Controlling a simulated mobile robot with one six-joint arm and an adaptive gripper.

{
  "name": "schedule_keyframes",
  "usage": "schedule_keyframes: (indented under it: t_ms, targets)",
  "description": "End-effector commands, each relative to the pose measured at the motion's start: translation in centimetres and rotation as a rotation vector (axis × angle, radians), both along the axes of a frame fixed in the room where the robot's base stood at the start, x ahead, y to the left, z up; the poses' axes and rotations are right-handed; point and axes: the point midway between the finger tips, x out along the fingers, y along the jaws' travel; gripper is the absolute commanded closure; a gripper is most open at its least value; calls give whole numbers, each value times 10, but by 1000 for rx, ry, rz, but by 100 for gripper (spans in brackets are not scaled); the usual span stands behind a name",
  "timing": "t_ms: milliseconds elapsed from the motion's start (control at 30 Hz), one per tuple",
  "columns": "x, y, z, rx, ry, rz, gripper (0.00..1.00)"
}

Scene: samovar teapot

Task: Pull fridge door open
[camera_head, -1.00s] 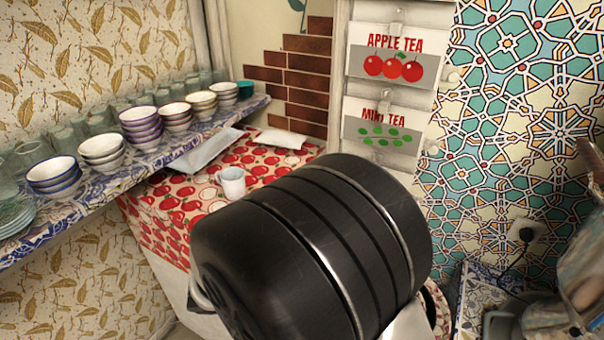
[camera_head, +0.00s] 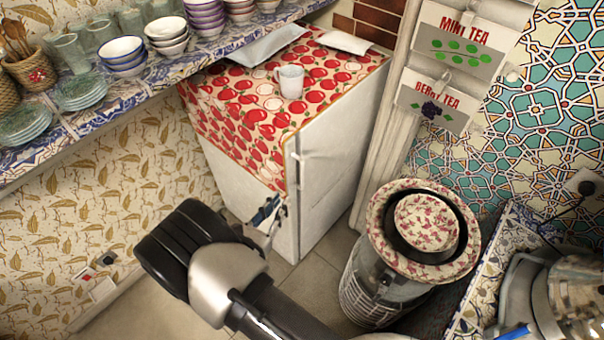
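The fridge (camera_head: 330,180) is a low white box with a cloth of red apples over its top, standing against the patterned wall. Its door looks closed; no gap shows, though my arm hides part of the lower front. My gripper (camera_head: 267,213) shows only as a small dark and bluish tip, close to the fridge's front near its vertical corner edge. The rest of it is hidden behind my black and grey arm. I cannot tell whether it touches the fridge or is open or shut.
A white mug (camera_head: 290,82) stands on the fridge cloth (camera_head: 235,110). A shelf (camera_head: 105,122) with bowls and glasses runs above at left. A round container topped by a floral plate (camera_head: 388,213) stands at right. Tiled floor (camera_head: 318,275) shows between it and the fridge.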

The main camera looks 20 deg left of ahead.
Motion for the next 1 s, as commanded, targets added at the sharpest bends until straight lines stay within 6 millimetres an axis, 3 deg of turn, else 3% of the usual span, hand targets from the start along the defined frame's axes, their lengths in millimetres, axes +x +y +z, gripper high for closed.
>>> schedule_keyframes:
  t_ms: [300,500,700,1000]
  targets:
    - [71,-16,-1,3,-1,-7,82]
    - [105,-22,-1,3,-1,-5,82]
    - [121,-25,0,1,1,-2,82]
    - [124,-25,0,1,1,-2,82]
